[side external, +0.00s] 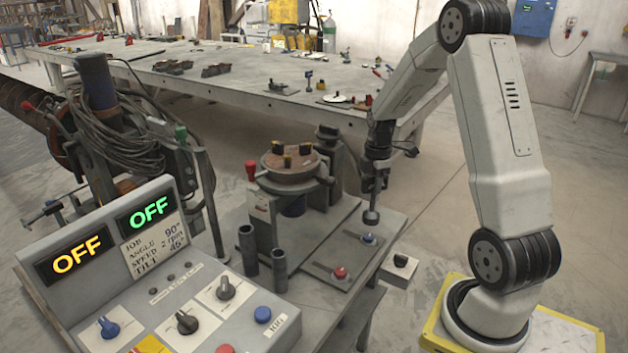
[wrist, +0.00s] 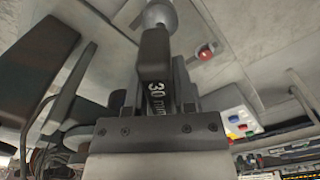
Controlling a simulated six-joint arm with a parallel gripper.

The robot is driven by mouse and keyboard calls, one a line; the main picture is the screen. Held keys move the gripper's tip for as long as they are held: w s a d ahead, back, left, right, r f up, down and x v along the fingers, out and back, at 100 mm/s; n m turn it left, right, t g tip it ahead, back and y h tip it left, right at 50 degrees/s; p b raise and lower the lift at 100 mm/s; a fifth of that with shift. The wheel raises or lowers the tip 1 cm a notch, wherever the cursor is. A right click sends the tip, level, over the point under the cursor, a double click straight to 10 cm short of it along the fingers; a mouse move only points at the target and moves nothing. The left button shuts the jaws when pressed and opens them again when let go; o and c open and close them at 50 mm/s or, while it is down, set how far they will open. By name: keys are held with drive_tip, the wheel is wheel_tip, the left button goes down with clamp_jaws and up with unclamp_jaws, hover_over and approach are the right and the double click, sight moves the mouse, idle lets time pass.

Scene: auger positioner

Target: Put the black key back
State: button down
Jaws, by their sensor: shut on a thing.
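The black key (wrist: 153,60) is held upright in my gripper; in the wrist view its dark body carries a "30 mm" label and a rounded grey end (wrist: 158,14) points away from me. My gripper (side external: 376,178) is shut on the key in the side external view, above the plate on the bench. The key's rounded lower end (side external: 371,217) hangs above and close to a blue-topped piece (side external: 368,238); I cannot tell whether they touch. A red-topped piece (side external: 341,272) stands nearer on the plate and shows in the wrist view (wrist: 207,51).
The round positioner table (side external: 290,163) stands left of my gripper. Two dark upright tubes (side external: 248,250) stand at the front left of the bench. The control panel (side external: 190,310) fills the front left. A small box with a black knob (side external: 400,264) sits right of the plate.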

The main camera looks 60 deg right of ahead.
wheel_tip(320, 180, up, 5)
drive_tip(key=shift+r, duration=0.1)
drive_tip(key=a+n, duration=0.7)
drive_tip(key=a, duration=2)
drive_tip(key=shift+w+f, duration=0.2)
drive_tip(key=shift+f, duration=1.2)
drive_tip(key=shift+w+f, duration=0.15)
drive_tip(key=shift+f, duration=1.2)
drive_tip(key=shift+f, duration=2.35)
drive_tip(key=shift+f, duration=1.75)
